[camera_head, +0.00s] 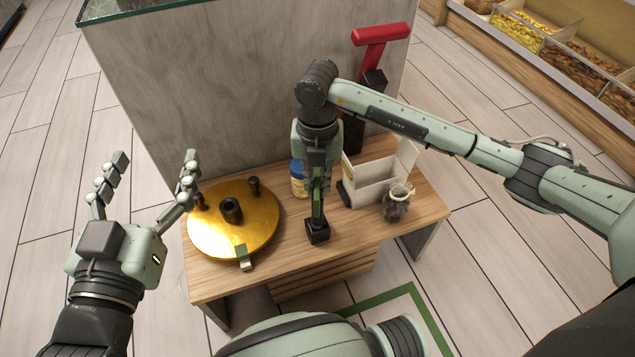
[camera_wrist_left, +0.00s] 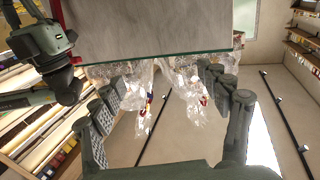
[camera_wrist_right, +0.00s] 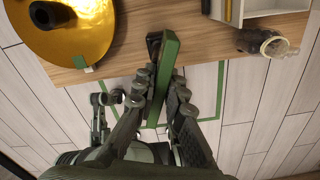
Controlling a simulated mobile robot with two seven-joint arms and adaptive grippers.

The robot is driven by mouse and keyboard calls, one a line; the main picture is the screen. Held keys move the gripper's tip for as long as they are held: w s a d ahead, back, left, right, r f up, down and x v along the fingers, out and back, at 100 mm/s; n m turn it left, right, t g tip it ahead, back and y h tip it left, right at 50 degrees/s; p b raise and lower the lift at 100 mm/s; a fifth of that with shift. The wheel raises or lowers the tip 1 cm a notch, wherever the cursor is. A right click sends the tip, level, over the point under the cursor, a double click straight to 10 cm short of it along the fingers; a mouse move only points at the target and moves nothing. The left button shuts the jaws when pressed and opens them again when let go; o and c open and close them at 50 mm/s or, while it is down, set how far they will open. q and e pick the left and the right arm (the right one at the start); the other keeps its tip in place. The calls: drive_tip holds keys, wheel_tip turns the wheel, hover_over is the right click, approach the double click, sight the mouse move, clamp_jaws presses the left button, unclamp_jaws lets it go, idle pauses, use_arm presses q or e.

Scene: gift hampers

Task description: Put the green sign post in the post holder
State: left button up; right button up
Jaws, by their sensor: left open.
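The green sign post (camera_head: 317,204) is between the fingers of my right gripper (camera_head: 318,190), which points down over the table. In the right wrist view the green post (camera_wrist_right: 168,70) shows as a long bar with fingers closed on both sides. A small black block (camera_head: 318,233), which looks like the post holder, is directly below the post near the table's front edge. It is partly hidden behind the post in the right wrist view (camera_wrist_right: 153,42). I cannot tell whether the post is inside it or just above. My left gripper (camera_head: 153,165) is open and empty, left of the table.
A gold disc (camera_head: 260,225) with black knobs lies on the wooden table (camera_head: 290,268). A blue-labelled jar (camera_head: 297,180), a white box (camera_head: 370,185) and a dark-filled glass jar (camera_head: 396,207) stand nearby. A red T-shaped sign (camera_head: 380,35) and a grey panel (camera_head: 230,80) are behind.

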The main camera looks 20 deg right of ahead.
drive_tip(key=o, duration=0.4)
drive_tip(key=shift+r, duration=0.1)
